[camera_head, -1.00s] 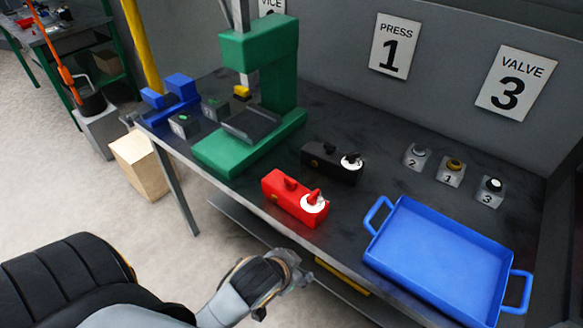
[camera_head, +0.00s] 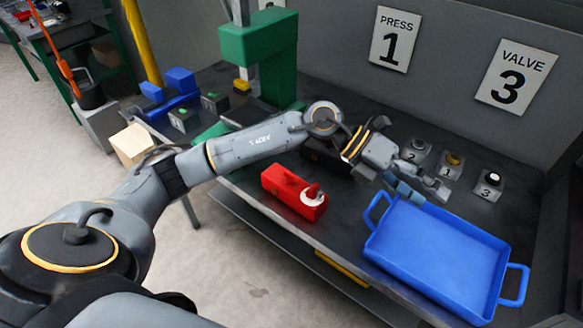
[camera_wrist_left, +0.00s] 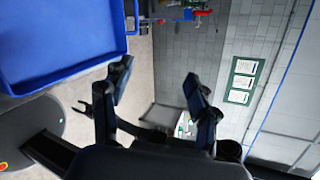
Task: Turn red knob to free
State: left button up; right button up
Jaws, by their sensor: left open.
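The red box (camera_head: 281,184) sits near the front edge of the workbench. Its red knob (camera_head: 313,190) stands on a white dial at the box's right end. The dial's markings are too small to read. My left gripper (camera_head: 412,192) is open and empty, apart from the knob. It is to the right of the red box, in front of the numbered buttons and by the tray's back left corner. Its spread fingers also show in the left wrist view (camera_wrist_left: 157,80). My right gripper is not in view.
A blue tray (camera_head: 376,244) stands on the right, with a corner also in the left wrist view (camera_wrist_left: 60,84). The black box (camera_head: 322,155) is largely hidden behind my left arm. Button blocks (camera_head: 453,163) stand behind the gripper. The green press (camera_head: 258,45) is at the left.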

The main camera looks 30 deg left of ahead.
pick_arm(q)
jog(key=w+a+f+y, duration=0.2)
jog(key=a+y, duration=0.1)
jog(key=a, duration=0.3)
jog(key=w+a+f+y, duration=0.1)
jog(key=a+f+y, duration=0.1)
jog(key=a+y, duration=0.35)
notch_tip(320, 180, up, 3)
jog(key=n+g+y, duration=0.1)
jog(key=n+y, duration=0.1)
jog(key=y, duration=0.3)
send_over(290, 176)
jog(key=f+p, duration=0.1)
jog(key=f, duration=0.3)
jog(key=f+p, duration=0.2)
jog(key=f, duration=0.2)
jog(key=w+f+p, duration=0.1)
jog(key=f, duration=0.3)
jog(key=shift+a+f, duration=0.15)
jog(key=shift+f, duration=0.15)
jog(key=shift+f+p, duration=0.3)
jog(key=shift+f, duration=0.2)
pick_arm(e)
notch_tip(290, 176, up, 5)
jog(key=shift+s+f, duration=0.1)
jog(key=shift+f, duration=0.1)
pick_arm(q)
jog(key=shift+c, duration=0.3)
jog(key=c, duration=1.1)
